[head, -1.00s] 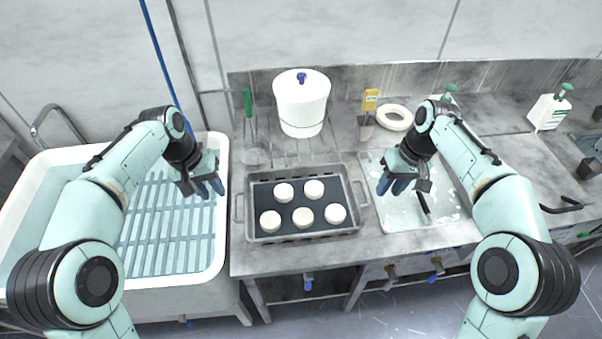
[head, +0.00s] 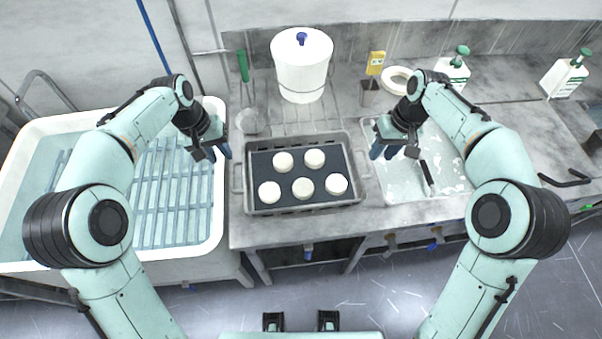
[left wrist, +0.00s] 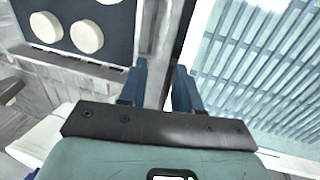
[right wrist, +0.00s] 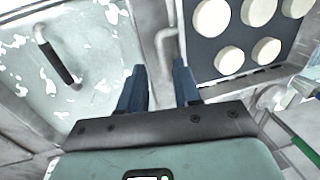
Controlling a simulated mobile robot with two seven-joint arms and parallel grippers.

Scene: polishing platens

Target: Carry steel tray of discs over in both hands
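The steel tray (head: 303,208) lies on the grey counter with several white discs (head: 303,187) on its dark liner. It has a handle at each short end. My left gripper (head: 222,153) is open, above and just left of the tray's left handle (head: 237,178). In the left wrist view the blue fingers (left wrist: 158,85) are apart with nothing between them. My right gripper (head: 381,153) is open, near the tray's right handle (head: 364,164). In the right wrist view that handle (right wrist: 163,50) stands ahead of the parted fingers (right wrist: 160,85).
A white basin with a slatted rack (head: 170,200) is at the left. A white lidded bucket (head: 301,70) stands behind the tray.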

